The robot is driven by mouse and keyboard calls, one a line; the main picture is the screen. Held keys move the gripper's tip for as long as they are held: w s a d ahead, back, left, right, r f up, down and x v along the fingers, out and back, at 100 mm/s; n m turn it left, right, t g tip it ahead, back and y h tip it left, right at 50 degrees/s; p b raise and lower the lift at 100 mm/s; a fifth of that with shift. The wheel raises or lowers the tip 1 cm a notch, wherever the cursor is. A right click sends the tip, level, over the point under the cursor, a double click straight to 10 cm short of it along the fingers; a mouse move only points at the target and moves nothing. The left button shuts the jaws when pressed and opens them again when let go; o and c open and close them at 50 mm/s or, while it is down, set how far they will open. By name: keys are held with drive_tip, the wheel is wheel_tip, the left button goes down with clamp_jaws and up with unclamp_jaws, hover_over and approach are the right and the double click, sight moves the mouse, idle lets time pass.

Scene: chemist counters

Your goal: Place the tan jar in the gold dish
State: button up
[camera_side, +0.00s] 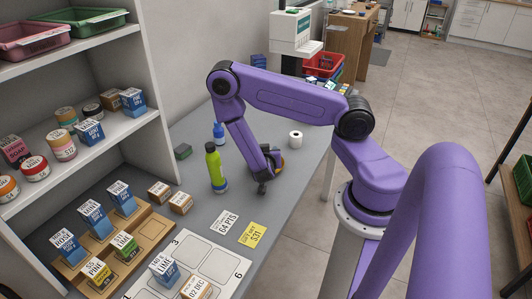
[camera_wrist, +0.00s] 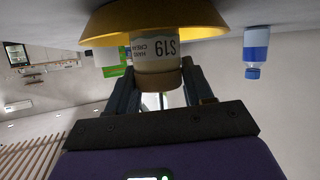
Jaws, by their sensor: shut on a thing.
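In the wrist view, which is upside down, the tan jar (camera_wrist: 157,78) with a white label reading S19 is between my gripper's fingers (camera_wrist: 160,88). My gripper is shut on it. The gold dish (camera_wrist: 150,20) is right at the jar's far end, and the jar overlaps its rim. I cannot tell whether the jar touches the dish. The jar is hidden there.
A green bottle (camera_side: 215,170) stands close left of my gripper. A blue bottle (camera_side: 219,134) and a white roll (camera_side: 296,139) stand farther back. Price cards (camera_side: 252,235) lie in front. A wooden rack (camera_side: 128,262) with boxes and a shelf fill the left.

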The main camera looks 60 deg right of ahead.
drive_tip(key=shift+f, duration=0.1)
drive_tip(key=o, duration=1.1)
